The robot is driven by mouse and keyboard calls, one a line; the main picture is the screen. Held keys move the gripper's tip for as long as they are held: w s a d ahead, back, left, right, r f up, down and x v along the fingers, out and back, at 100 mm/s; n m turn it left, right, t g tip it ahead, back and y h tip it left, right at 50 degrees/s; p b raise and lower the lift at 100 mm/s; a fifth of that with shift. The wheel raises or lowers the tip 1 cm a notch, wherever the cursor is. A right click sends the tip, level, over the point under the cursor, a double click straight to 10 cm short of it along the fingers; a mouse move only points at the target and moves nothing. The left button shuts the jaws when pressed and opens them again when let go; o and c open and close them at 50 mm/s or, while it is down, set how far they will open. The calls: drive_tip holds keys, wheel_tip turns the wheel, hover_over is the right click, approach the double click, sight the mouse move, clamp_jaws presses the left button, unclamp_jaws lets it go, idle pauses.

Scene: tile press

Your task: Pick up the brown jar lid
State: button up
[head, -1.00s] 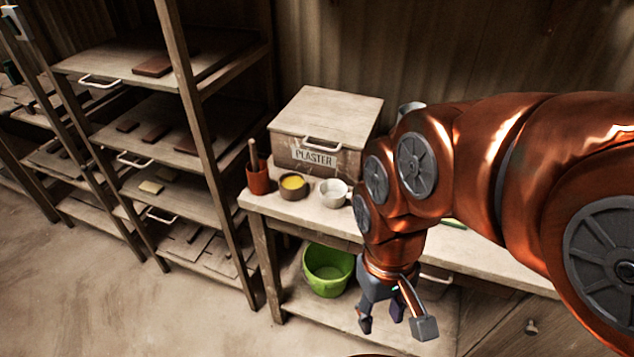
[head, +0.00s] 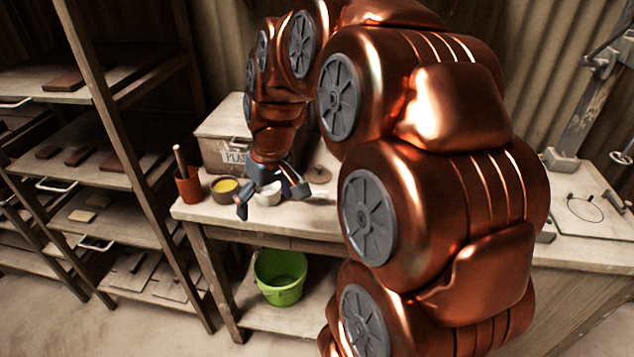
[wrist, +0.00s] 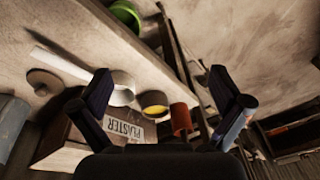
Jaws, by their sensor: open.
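The brown jar lid (head: 318,174) is a flat round disc with a small knob. It lies on the workbench (head: 215,212), to the right of the plaster box. In the wrist view the lid (wrist: 44,82) is at the left, outside the space between the fingers. My gripper (head: 271,194) is open and empty, above the bench's front part and to the left of the lid. It partly covers the white cup in the head view. In the wrist view the open fingers (wrist: 163,95) frame the yellow-filled bowl.
The plaster box (head: 222,130), a terracotta pot with a stick (head: 188,188), a yellow-filled bowl (head: 225,190) and a white cup (wrist: 122,88) stand near the lid. A grey cylinder (wrist: 10,122) is beside it. A green bucket (head: 281,278) sits on the lower shelf.

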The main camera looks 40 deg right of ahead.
drive_tip(key=w+d+f+t+b, duration=0.15)
drive_tip(key=w+d, duration=0.25)
drive_tip(key=d, duration=0.5)
drive_tip(key=m+t+h+b, duration=0.1)
drive_tip(key=m+h+b, duration=0.1)
approach(321, 169)
wheel_tip(321, 169, down, 3)
drive_tip(key=shift+w+d, duration=0.3)
drive_tip(key=shift+w, duration=0.15)
drive_tip(key=shift+w+f, duration=0.15)
drive_tip(key=shift+f, duration=0.1)
drive_tip(key=shift+p+x, duration=0.7)
drive_tip(key=shift+x, duration=2.65)
drive_tip(key=shift+a, duration=0.15)
drive_tip(key=shift+c, duration=0.2)
